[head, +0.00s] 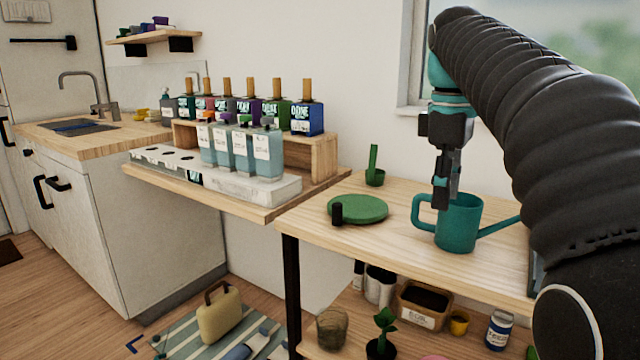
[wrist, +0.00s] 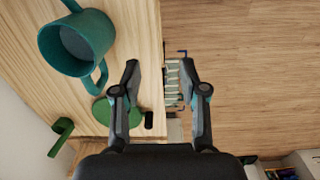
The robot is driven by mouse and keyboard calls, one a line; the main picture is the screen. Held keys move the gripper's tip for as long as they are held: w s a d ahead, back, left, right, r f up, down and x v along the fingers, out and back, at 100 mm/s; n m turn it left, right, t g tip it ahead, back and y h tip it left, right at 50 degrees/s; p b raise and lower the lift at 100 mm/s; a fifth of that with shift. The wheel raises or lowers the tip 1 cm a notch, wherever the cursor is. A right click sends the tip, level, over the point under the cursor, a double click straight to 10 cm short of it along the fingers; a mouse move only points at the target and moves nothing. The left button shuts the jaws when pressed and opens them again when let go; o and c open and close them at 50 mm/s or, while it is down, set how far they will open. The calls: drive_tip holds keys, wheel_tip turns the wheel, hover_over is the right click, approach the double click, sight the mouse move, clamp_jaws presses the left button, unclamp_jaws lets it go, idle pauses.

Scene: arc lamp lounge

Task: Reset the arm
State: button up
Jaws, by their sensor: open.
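My gripper (head: 441,200) hangs pointing down over the wooden table (head: 400,240) at the right of the head view. In the head view it overlaps the left part of a teal watering can (head: 461,226), which stands upright on the table. The wrist view shows my two fingers (wrist: 160,65) spread apart with nothing between them. There the watering can (wrist: 78,42) lies to the left, apart from the fingers. Its handle is close to the left fingertip in the picture, but clear of the jaws.
A green disc (head: 362,208), a small black cylinder (head: 337,214) and a green upright holder (head: 375,172) are on the table. A raised rack of bottles (head: 322,158) stands at the left. Pots and a plant (head: 384,330) fill the lower shelf.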

drive_tip(key=s+a+f+m+t, duration=0.2)
drive_tip(key=s+f+m, duration=0.3)
drive_tip(key=s+f, duration=0.4)
drive_tip(key=s+a+f+m+t, duration=0.2)
drive_tip(key=s+f+m, duration=0.3)
drive_tip(key=s+f, duration=0.4)
wheel_tip(320, 180, down, 6)
drive_tip(key=shift+r+t+y, duration=0.25)
drive_tip(key=shift+t+y, duration=0.05)
drive_tip(key=shift+t, duration=0.5)
drive_tip(key=shift+s, duration=0.1)
